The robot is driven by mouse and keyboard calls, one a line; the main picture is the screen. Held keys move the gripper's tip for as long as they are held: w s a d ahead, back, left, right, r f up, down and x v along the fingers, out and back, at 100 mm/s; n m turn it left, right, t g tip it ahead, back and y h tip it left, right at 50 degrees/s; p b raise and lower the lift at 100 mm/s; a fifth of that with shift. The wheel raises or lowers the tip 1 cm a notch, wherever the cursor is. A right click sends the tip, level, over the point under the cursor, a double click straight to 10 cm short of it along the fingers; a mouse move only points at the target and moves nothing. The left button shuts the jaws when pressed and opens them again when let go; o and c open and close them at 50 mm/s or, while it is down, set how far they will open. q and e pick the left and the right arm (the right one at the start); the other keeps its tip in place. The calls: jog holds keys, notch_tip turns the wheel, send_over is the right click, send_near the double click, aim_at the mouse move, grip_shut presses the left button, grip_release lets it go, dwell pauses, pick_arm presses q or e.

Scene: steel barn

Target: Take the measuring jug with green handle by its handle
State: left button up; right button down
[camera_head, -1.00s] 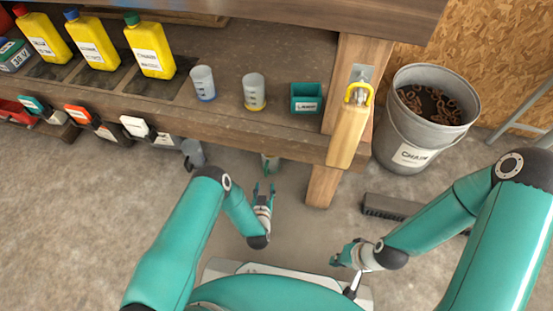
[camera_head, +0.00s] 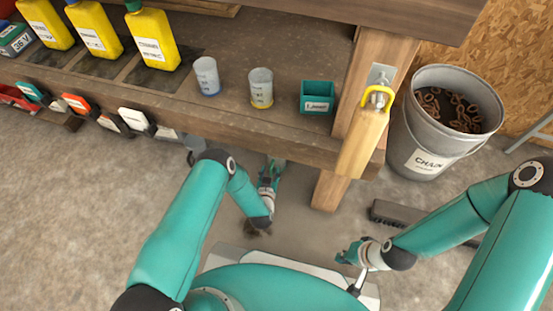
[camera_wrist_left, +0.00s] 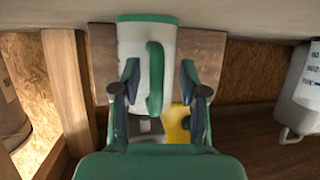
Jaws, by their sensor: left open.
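The white measuring jug with the green handle (camera_wrist_left: 131,48) is upper middle in the left wrist view. Its green handle (camera_wrist_left: 155,88) faces my left gripper (camera_wrist_left: 159,74). The two fingers are open, one on each side of the handle, with gaps visible. In the head view my left gripper (camera_head: 271,172) is at the front edge of the bench, and the jug is mostly hidden below that edge. My right gripper (camera_head: 347,255) is to the right, away from the bench; its fingers are too small to judge.
Another jug (camera_wrist_left: 302,90) stands at the right of the left wrist view. On the bench (camera_head: 215,115) are a blue-marked cup (camera_head: 207,76), a yellow-marked cup (camera_head: 261,88) and a teal box (camera_head: 317,97).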

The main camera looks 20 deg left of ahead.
pick_arm(q)
jog(key=shift+d, duration=0.15)
grip_shut()
jog(key=shift+r, duration=0.2)
